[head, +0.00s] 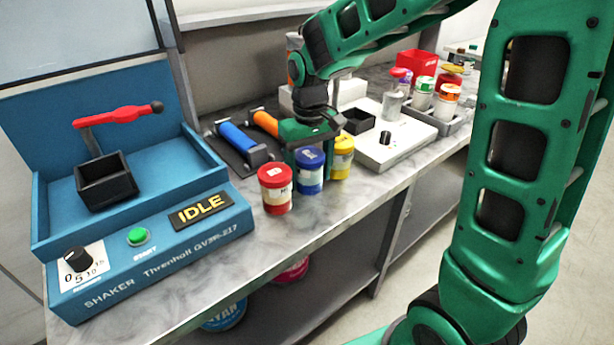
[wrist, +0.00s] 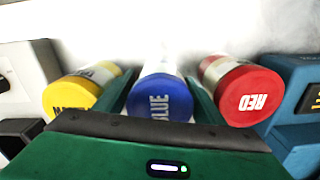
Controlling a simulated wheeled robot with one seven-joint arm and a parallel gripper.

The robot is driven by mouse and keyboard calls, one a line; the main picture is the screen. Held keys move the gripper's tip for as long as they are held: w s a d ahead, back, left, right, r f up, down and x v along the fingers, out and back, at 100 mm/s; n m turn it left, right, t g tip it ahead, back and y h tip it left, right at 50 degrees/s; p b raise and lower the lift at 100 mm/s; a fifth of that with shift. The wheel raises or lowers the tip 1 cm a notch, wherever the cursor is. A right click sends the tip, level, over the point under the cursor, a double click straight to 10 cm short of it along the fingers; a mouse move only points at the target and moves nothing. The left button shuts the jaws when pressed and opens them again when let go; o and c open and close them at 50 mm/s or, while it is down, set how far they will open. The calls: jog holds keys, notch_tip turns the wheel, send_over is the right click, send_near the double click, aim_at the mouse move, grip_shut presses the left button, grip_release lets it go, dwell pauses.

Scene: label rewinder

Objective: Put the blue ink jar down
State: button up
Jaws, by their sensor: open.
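The blue ink jar (head: 310,172) stands upright on the marble-patterned bench top, between the red jar (head: 275,188) and the yellow jar (head: 341,156). My gripper (head: 309,150) is low over the blue jar. In the wrist view, the blue jar (wrist: 160,98) with its BLUE lid lies between my two open fingers, one on each side. The yellow jar (wrist: 75,95) is just outside one finger and the red jar (wrist: 248,93) just outside the other. The jar's underside is hidden in the wrist view.
A blue shaker (head: 140,215) with an IDLE display stands at the left. Behind the jars are a blue-handled tool (head: 243,142) and an orange-handled tool (head: 265,122) on a dark mat. A white device (head: 375,150) and a tray of bottles (head: 448,113) are to the right.

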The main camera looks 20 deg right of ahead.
notch_tip(320, 180, up, 11)
jog(key=shift+r, duration=0.1)
jog(key=s+d+f+m, duration=0.2)
jog(key=s+d+m, duration=0.1)
jog(key=s+d, duration=0.5)
jog(key=s+d+f+m, duration=0.2)
jog(key=s+d+f, duration=0.1)
jog(key=s+d, duration=0.5)
jog(key=shift+s+d+m, duration=0.2)
jog(key=shift+s+m, duration=0.2)
jog(key=shift+s, duration=0.75)
jog(key=shift+m, duration=0.9)
jog(key=s+f, duration=0.1)
jog(key=s, duration=0.1)
jog(key=s+d+f, duration=0.1)
jog(key=s, duration=0.1)
jog(key=s+f, duration=0.1)
jog(key=s, duration=0.2)
jog(key=shift+d, duration=0.4)
jog(key=shift+c, duration=0.4)
jog(key=shift+s+f, duration=0.25)
